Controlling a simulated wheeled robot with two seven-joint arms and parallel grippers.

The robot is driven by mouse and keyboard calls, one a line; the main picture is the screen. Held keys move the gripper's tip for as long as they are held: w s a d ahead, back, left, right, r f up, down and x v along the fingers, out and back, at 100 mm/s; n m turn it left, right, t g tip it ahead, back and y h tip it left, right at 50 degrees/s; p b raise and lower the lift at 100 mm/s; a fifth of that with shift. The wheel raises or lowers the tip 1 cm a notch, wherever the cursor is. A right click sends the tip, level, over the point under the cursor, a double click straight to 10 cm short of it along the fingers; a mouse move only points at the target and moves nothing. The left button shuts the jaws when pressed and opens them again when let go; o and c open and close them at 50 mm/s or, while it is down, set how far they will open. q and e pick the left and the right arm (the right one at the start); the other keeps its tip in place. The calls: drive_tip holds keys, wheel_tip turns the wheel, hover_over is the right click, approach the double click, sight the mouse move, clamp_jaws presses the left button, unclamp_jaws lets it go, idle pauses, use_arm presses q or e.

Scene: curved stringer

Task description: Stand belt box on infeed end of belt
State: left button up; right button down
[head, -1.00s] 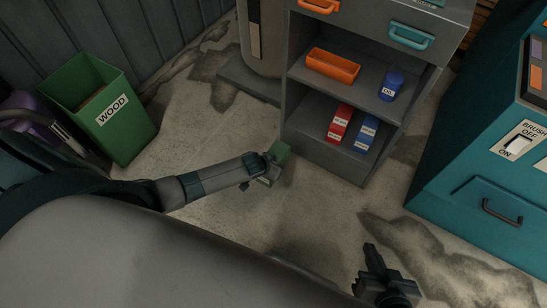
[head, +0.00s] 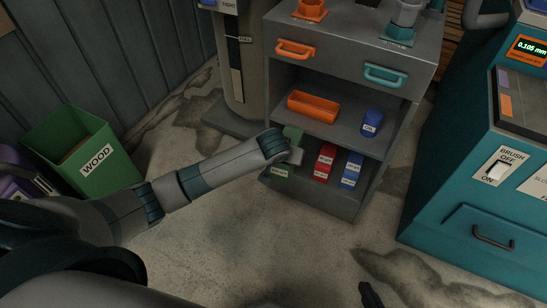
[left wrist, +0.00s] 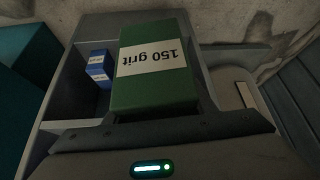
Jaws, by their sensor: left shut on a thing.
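A green box labelled "150 grit" (left wrist: 157,65) fills the middle of the left wrist view. My left gripper (head: 291,155) is shut on it, and the box (head: 280,172) shows partly behind the gripper in the head view. It is at the left side of the grey cabinet's lower shelf opening, beside the red box (head: 325,162). I cannot tell whether it touches the shelf. Only a dark tip of my right gripper (head: 370,295) shows at the bottom edge of the head view. I cannot make out a belt or its infeed end.
A blue box (head: 351,169) stands right of the red one. The grey cabinet (head: 350,55) holds an orange tray (head: 313,106) and a blue can (head: 371,123) above. A teal machine (head: 450,190) stands right, a green WOOD bin (head: 85,155) left. The floor between is clear.

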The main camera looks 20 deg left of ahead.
use_arm(q)
drive_tip(key=r, duration=0.5)
drive_tip(key=s+d+r, duration=0.1)
drive_tip(key=r, duration=0.3)
drive_tip(key=d+r, duration=0.1)
drive_tip(key=r, duration=0.4)
drive_tip(key=shift+s+r, duration=0.3)
drive_tip(key=shift+s, duration=0.1)
drive_tip(key=a+v, duration=0.1)
drive_tip(key=v, duration=1.3)
drive_tip(key=shift+a+r+m, duration=0.3)
drive_tip(key=shift+a, duration=0.1)
drive_tip(key=shift+s, duration=0.1)
